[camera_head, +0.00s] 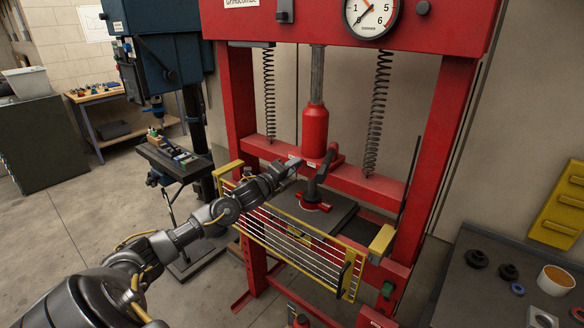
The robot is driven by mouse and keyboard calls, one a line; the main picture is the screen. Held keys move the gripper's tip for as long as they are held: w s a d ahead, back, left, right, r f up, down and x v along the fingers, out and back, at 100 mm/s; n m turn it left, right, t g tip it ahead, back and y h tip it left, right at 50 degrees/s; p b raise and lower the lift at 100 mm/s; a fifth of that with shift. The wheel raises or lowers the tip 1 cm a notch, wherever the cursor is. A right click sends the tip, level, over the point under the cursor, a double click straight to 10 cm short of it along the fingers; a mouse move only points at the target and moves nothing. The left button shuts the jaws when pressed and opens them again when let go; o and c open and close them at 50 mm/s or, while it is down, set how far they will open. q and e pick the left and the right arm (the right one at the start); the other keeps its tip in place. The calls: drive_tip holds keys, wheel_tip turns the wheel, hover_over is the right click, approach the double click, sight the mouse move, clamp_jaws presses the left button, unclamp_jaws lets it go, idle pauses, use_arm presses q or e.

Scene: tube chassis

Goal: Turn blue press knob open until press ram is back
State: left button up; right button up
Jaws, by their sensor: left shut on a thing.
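The red press stands in the middle of the view. Its red cylinder (314,132) hangs from a grey rod, and the dark press ram (311,188) extends below it to a small red piece (313,205) on the press bed. My left arm comes in from the lower left. My left gripper (290,170) is shut at the red crossbeam, just left of the cylinder's foot. The blue press knob cannot be made out; the gripper covers that spot. A red lever (332,156) stands right of the cylinder. My right gripper is out of view.
A yellow-framed guard with bars (300,246) crosses the press front, below my left forearm. Springs hang on both sides of the cylinder. A blue drill press (165,55) stands at left. A grey bench with a cup (556,280) and dark rings is at right.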

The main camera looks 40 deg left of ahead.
use_arm(q)
drive_tip(key=shift+d+f+n, duration=0.15)
drive_tip(key=shift+f+n, duration=0.2)
drive_tip(key=shift+n, duration=0.75)
